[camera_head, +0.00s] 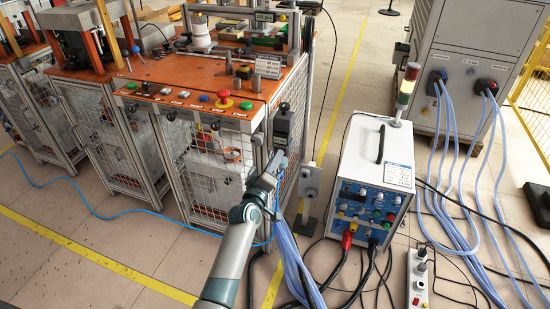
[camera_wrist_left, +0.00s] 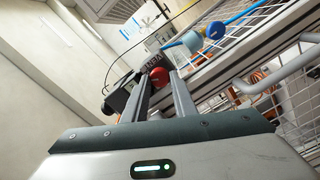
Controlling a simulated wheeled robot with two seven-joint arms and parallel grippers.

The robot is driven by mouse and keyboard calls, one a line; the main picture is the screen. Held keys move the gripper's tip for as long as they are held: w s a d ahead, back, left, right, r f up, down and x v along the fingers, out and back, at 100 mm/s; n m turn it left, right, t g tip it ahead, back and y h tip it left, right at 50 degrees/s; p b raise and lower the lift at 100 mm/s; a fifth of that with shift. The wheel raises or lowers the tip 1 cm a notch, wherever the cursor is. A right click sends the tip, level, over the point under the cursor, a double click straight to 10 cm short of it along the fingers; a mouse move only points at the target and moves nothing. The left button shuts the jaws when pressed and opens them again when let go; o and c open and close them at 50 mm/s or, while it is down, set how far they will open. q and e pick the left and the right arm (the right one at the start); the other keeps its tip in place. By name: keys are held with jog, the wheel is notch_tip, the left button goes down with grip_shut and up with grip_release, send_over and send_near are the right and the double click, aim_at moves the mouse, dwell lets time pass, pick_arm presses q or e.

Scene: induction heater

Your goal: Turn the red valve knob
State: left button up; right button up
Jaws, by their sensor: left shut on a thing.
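In the left wrist view the red valve knob (camera_wrist_left: 159,77) sits between the tips of my left gripper's two long fingers (camera_wrist_left: 162,84). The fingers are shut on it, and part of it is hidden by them. A blue knob (camera_wrist_left: 216,30) on a pale fitting shows beyond, to the right. In the head view my left gripper (camera_head: 279,160) is at the front right corner of the orange-topped workbench (camera_head: 190,78), just below a dark box (camera_head: 283,125). The red valve knob cannot be made out there. My right gripper is in neither view.
A white heater unit (camera_head: 368,175) with a signal light stands right of the gripper, with cables and blue hoses on the floor. A grey cabinet (camera_head: 470,70) is behind it. The bench's front carries a red mushroom button (camera_head: 223,94). Mesh panels (camera_head: 215,165) close its sides.

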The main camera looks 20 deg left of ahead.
pick_arm(q)
jog(key=shift+f+n+p, duration=0.1)
jog(key=shift+n+p, duration=0.45)
jog(key=shift+n, duration=2.55)
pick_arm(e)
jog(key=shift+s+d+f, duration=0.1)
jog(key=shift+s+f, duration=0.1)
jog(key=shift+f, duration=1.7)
pick_arm(q)
jog(key=o, duration=1)
jog(key=shift+s+a, duration=0.2)
jog(key=shift+s, duration=4.2)
jog(key=shift+s+a, duration=0.15)
jog(key=shift+s, duration=4.2)
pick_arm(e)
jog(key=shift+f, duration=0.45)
